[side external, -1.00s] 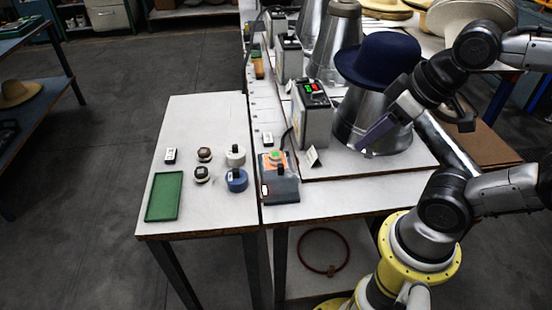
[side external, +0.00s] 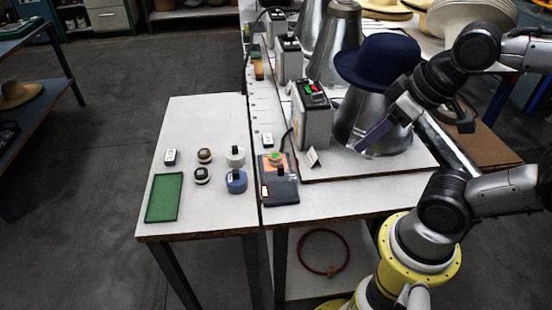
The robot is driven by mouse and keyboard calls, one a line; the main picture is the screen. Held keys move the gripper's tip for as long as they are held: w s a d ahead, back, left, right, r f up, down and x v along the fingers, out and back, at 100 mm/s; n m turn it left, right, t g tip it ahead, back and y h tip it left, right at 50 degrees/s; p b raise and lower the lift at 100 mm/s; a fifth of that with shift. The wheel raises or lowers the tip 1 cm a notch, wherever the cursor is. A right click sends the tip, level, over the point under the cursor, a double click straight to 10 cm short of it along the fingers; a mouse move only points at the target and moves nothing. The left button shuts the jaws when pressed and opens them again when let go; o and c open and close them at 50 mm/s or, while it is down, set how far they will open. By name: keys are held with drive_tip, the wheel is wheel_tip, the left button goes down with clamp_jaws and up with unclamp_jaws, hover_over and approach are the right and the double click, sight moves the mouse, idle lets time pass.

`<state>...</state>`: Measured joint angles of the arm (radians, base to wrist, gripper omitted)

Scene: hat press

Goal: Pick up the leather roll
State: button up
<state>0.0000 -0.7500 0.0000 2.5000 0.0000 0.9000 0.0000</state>
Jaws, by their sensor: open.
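Several small round rolls stand on the left part of the white table (side external: 190,115). I cannot tell for sure which is the leather roll; the brown-topped ones look nearest to leather. My gripper (side external: 377,133) is open, well to the right of the rolls, in front of a metal hat form below the dark blue hat (side external: 378,60). Its fingertips are hard to make out.
A green tray (side external: 164,197) lies at the table's front left, with a small white box (side external: 170,156) behind it. A dark box with orange top (side external: 279,180), a control box (side external: 312,115) and a metal form (side external: 362,125) stand between rolls and arm. The table's rear left is clear.

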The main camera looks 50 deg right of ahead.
drive_tip(key=shift+o, duration=0.3)
drive_tip(key=o, duration=0.5)
